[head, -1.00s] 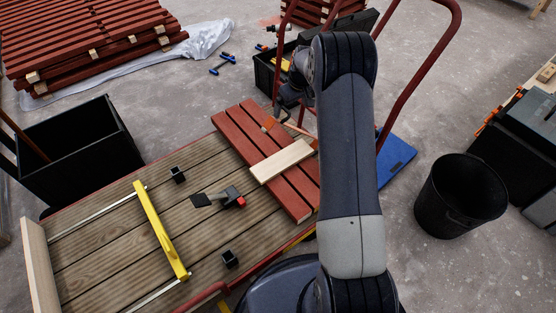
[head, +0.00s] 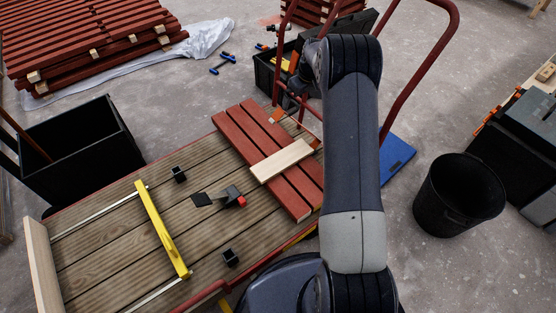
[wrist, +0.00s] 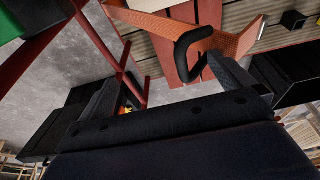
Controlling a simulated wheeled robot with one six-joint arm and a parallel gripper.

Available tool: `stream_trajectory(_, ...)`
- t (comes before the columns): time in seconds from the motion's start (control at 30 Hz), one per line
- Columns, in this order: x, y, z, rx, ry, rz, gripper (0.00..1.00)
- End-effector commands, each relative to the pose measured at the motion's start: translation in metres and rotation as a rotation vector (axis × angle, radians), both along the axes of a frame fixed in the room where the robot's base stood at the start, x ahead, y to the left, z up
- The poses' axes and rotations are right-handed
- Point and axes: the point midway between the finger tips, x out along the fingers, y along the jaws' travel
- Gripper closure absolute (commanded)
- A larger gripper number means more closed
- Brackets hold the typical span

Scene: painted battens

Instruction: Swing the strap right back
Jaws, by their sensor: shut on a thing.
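The orange strap (wrist: 160,22) shows at the top of the wrist view, with a black curved loop (wrist: 190,48) on it. My gripper (wrist: 178,72) is shut on the strap at this loop, between its two dark fingers; the exact contact is hard to see. In the head view the strap (head: 278,117) shows as an orange piece by the far end of the red battens (head: 262,152), with another orange piece near the pale board's right end. My arm hides part of this area, and the gripper is small and dark there.
A pale board (head: 282,161) lies across the battens on the wooden deck (head: 100,245). Red cart rails (head: 410,85) rise beside my arm. A black bucket (head: 458,200) is at right.

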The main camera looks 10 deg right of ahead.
Motion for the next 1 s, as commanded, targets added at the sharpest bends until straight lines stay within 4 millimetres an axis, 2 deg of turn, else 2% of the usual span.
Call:
stream_trajectory(0.03,-0.005,-0.007,-0.019,-0.012,0.018,-0.003,0.01)
stream_trajectory(0.13,-0.005,-0.007,-0.019,-0.012,0.018,-0.003,0.09)
stream_trajectory(0.2,-0.005,-0.007,-0.019,-0.012,0.018,-0.003,0.09)
stream_trajectory(0.37,-0.005,-0.007,-0.013,-0.013,0.017,-0.005,0.09)
stream_trajectory(0.57,-0.005,-0.007,0.003,-0.012,0.018,-0.003,0.11)
stream_trajectory(0.67,-0.005,-0.006,0.012,-0.012,0.019,-0.003,0.27)
stream_trajectory(0.8,-0.005,-0.005,0.025,-0.011,0.018,-0.002,0.64)
stream_trajectory(1.0,-0.004,-0.004,0.044,-0.009,0.015,-0.001,0.64)
